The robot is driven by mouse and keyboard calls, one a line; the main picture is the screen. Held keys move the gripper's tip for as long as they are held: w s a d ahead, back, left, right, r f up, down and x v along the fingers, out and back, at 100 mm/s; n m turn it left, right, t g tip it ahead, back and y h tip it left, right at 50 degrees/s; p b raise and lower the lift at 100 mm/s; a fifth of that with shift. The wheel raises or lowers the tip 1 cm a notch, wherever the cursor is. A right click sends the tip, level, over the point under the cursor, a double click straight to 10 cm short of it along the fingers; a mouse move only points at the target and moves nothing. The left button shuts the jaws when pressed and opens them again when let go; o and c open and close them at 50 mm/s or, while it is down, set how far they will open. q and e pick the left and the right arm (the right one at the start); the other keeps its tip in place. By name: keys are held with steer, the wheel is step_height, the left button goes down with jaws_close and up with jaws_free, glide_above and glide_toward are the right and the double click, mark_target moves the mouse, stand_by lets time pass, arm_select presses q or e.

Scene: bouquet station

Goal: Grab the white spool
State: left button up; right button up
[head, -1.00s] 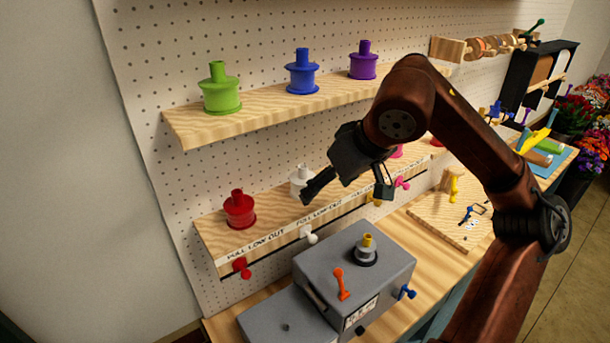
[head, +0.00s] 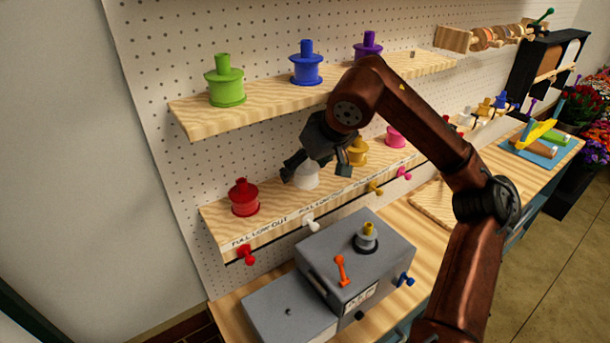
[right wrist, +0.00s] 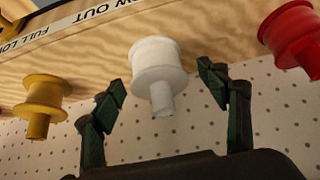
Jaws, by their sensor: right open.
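The white spool (head: 306,177) stands on the lower wooden shelf, between the red spool and the yellow spool, its top partly hidden by my right gripper (head: 318,172). In the right wrist view the white spool (right wrist: 157,75) appears upside down, between the two fingers of my open right gripper (right wrist: 168,105). A gap shows on both sides of the spool there, and no finger visibly touches it. My left gripper is in neither current view.
The red spool (head: 243,197) and yellow spool (head: 357,152) stand on either side on the same shelf (head: 273,208). The upper shelf (head: 270,108) with green, blue and purple spools is above. A grey box (head: 355,262) sits on the bench below.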

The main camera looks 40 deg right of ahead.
steer(key=shift+s+r, duration=0.15)
steer(key=shift+c, duration=0.4)
steer(key=c, duration=1.2)
steer(key=shift+r, duration=0.1)
